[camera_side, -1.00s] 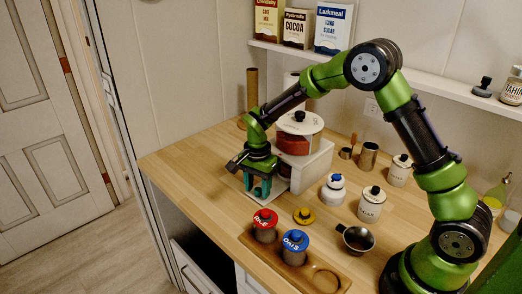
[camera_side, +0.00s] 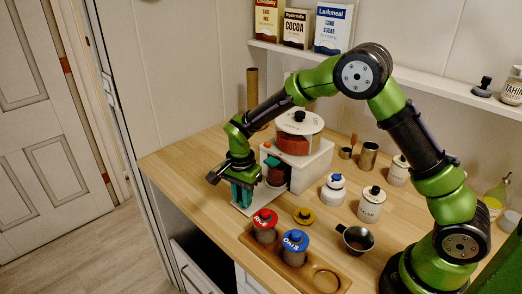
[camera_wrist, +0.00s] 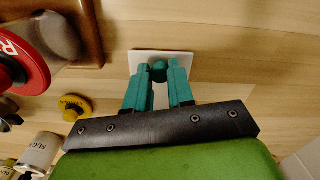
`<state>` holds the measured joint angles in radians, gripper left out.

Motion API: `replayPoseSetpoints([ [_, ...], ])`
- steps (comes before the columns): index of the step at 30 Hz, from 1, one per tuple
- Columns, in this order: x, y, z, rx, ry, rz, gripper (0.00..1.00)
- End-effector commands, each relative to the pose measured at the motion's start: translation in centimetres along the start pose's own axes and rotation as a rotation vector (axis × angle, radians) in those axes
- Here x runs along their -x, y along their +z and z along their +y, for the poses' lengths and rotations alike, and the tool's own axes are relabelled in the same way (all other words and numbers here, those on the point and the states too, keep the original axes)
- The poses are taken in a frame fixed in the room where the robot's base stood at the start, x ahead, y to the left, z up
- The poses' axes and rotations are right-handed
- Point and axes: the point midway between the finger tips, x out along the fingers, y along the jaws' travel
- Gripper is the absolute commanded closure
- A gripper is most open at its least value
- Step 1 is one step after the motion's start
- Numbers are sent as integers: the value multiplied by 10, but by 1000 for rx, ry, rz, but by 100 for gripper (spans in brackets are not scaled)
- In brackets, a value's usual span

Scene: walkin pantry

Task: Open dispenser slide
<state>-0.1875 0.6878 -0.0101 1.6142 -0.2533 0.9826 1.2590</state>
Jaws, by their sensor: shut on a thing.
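The dispenser has a white body (camera_side: 312,165), a reddish hopper (camera_side: 292,145) and a white lid with a black knob (camera_side: 300,120). A white plate (camera_side: 262,207) reaches out at its front left over the counter. My gripper (camera_side: 242,195) has teal fingers and is in front of the dispenser, above this plate. A small teal part (camera_side: 271,161) and a dark red form show in the dispenser's front opening. How the knob joins the slide is hidden.
A wooden tray (camera_side: 322,280) holds a red-lidded jar (camera_side: 265,217) and a blue-lidded jar (camera_side: 295,240). A yellow lid (camera_side: 304,215), white canisters (camera_side: 370,207) and a metal cup (camera_side: 357,239) stand to the right. The counter at left is clear.

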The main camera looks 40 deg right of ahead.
Motion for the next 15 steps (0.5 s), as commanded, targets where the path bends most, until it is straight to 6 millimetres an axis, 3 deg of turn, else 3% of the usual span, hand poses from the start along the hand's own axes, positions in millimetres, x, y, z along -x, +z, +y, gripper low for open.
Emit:
replayPoseSetpoints([
  [1,0,18,-5,10,-4,0,100],
  [6,0,62,-15,7,-5,0,100],
  [10,1,81,-20,3,-6,0,100],
  [15,1,87,-20,-1,-4,0,100],
])
